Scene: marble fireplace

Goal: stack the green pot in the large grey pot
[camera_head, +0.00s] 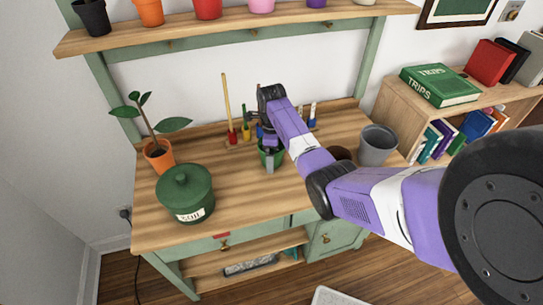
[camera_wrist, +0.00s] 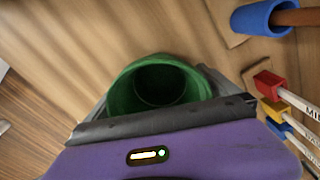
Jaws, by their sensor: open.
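The green pot (camera_head: 265,158) stands on the wooden potting bench near its middle, partly hidden behind my gripper in the head view. In the wrist view the green pot (camera_wrist: 158,80) is seen from above, its dark empty inside facing up, with its near side hidden by my gripper. My gripper (camera_head: 270,158) is open and points down at the pot. The wrist view shows a finger on either side of the pot; I cannot tell whether they touch it. The large grey pot (camera_head: 378,146) stands upright to the right on the bench.
A lidded green soil tin (camera_head: 186,194) and a potted plant (camera_head: 158,150) are at the left. Tools with coloured ends (camera_wrist: 268,85) stand close to my gripper. The bench's front (camera_head: 255,205) is clear.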

